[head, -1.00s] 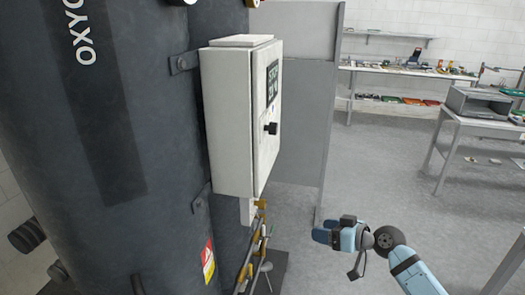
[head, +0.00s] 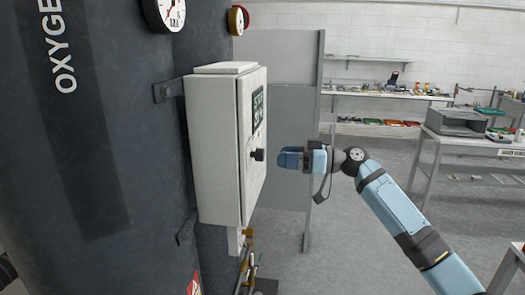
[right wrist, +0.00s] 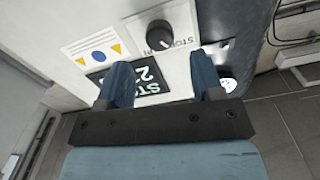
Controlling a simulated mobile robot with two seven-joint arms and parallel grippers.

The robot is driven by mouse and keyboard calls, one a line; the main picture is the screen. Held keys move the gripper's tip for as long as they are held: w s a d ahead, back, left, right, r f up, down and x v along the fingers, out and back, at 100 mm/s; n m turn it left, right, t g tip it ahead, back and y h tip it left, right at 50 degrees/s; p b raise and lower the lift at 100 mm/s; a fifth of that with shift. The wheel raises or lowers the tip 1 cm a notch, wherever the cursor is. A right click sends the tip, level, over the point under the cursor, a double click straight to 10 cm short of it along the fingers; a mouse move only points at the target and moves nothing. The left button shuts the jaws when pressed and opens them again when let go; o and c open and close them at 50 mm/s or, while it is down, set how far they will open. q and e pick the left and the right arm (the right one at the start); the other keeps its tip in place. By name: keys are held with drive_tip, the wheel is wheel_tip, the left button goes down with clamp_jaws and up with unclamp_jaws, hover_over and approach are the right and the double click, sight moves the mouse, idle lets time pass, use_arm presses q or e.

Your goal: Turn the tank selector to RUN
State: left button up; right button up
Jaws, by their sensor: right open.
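The tank selector is a black round knob (head: 258,155) on the front door of a white control box (head: 212,150), which is fixed to a dark tank. In the right wrist view the knob (right wrist: 159,35) has a light pointer mark, with STOP lettering beside it. My right gripper (head: 281,158) is at about the knob's height, just right of it, and apart from it in the head view. In the right wrist view the right gripper (right wrist: 161,70) is open and empty, with the knob beyond its fingertips. My left gripper is not in view.
Gauges (head: 165,12) sit above the box. A grey partition (head: 285,120) stands behind. Open floor lies right, before a workbench (head: 465,140).

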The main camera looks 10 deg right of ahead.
sight(263, 155)
drive_tip(key=p+x, duration=0.1)
drive_tip(key=x, duration=0.5)
drive_tip(key=shift+w+a, duration=0.1)
drive_tip(key=shift+a, duration=0.05)
drive_tip(key=shift+c, duration=0.2)
drive_tip(key=c, duration=0.9)
